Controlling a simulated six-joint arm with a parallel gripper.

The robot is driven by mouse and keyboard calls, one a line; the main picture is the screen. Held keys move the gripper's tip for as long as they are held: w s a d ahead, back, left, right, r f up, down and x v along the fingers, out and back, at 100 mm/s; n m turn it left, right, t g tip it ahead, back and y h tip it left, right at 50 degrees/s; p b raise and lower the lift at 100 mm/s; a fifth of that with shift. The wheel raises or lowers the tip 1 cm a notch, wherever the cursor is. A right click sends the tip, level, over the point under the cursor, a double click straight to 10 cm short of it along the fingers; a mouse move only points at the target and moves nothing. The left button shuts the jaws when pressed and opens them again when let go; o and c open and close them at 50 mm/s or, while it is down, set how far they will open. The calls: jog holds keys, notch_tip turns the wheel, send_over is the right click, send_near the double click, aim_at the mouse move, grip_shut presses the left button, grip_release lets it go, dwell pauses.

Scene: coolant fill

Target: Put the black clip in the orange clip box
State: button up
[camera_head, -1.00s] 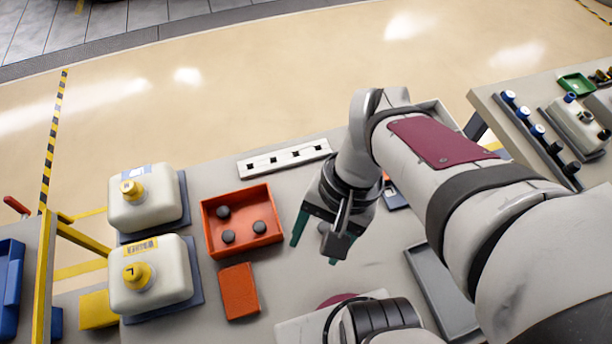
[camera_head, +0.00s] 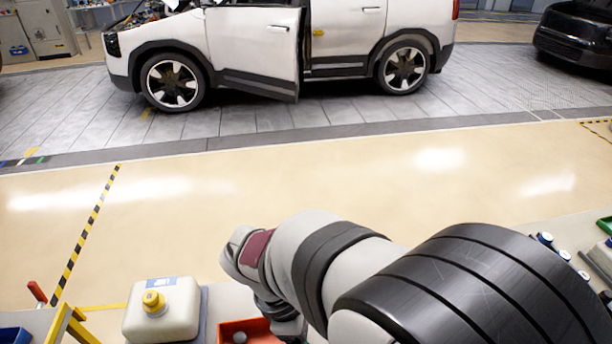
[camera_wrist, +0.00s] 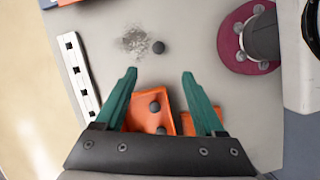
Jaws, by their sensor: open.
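A small dark round piece, apparently the black clip (camera_wrist: 159,47), lies on the grey table beyond my fingertips in the wrist view. A fuzzy grey patch is just left of it. My gripper (camera_wrist: 159,74) has two teal fingers spread wide apart with nothing between the tips. The orange clip box (camera_wrist: 171,104) shows low between the fingers, partly hidden by my gripper, with two dark round pieces visible inside. In the head view only the far part of the orange box (camera_head: 261,325) shows at the bottom edge; my arm covers its right side and my fingers are out of sight.
An orange block (camera_wrist: 187,122) lies beside the box. A white slotted strip (camera_wrist: 77,72) is at the left, and a maroon round base (camera_wrist: 231,40) at the upper right. A white canister with a yellow cap (camera_head: 160,312) stands left of the box.

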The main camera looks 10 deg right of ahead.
jog(key=shift+n, duration=0.3)
jog(key=x, duration=1.6)
jog(key=shift+w+a, duration=0.15)
grip_shut()
